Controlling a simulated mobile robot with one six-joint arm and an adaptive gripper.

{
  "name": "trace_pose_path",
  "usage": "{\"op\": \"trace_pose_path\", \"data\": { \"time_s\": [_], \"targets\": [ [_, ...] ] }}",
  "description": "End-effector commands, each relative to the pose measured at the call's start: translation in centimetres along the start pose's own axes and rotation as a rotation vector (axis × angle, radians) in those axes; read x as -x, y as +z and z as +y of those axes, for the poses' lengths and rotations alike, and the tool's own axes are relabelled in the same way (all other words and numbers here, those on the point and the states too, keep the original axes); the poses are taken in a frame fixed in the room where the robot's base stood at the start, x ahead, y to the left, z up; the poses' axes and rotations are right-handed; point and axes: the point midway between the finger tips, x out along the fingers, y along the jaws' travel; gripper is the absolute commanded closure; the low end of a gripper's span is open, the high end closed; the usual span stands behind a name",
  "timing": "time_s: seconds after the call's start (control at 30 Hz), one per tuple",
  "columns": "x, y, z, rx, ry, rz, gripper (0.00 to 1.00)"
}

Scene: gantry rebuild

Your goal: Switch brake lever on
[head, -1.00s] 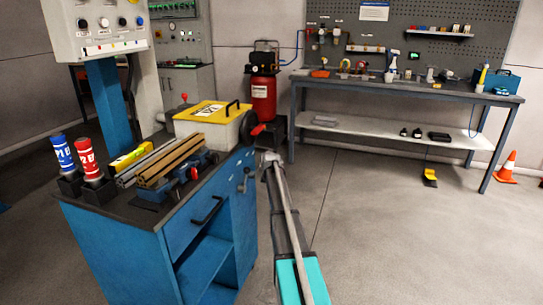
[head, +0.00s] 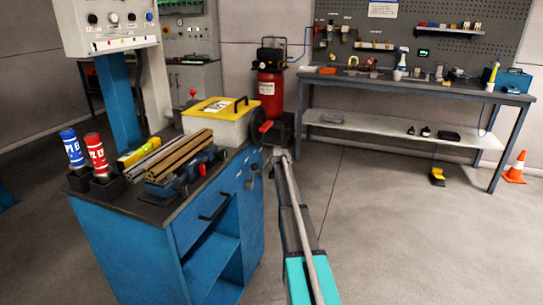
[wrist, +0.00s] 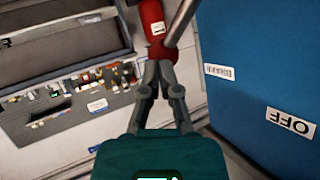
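My gripper (wrist: 160,60) has its fingers drawn together in the wrist view, with nothing clearly between them. In the head view my gripper (head: 281,154) is beside the right side of the blue cabinet. The side panel (wrist: 250,60) carries a white OFF label (wrist: 290,122) and another white label (wrist: 218,71), both upside down in the wrist view. A grey rod (wrist: 181,22) runs up from beside the fingertips and may be the brake lever. Contact cannot be told. A red-tipped handle (head: 266,126) shows just above my gripper in the head view.
A red compressor (head: 270,90) stands behind my gripper. The cabinet top holds a yellow-lidded box (head: 220,106), bars (head: 180,156) and two bottles (head: 97,152). A workbench (head: 420,90) stands at the back right.

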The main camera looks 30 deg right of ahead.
Motion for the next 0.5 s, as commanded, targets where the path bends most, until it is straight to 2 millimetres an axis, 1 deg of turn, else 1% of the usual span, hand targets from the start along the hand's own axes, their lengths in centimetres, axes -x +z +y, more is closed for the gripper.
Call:
{"op": "trace_pose_path", "data": {
  "time_s": [0.27,0.37,0.5],
  "targets": [
    [0.1,-0.1,-0.2,0.000,-0.002,0.000,1.00],
    [0.5,-0.2,-0.3,0.000,-0.002,0.000,1.00],
    [1.6,-0.4,-0.5,0.000,-0.002,0.000,1.00]
  ]
}}
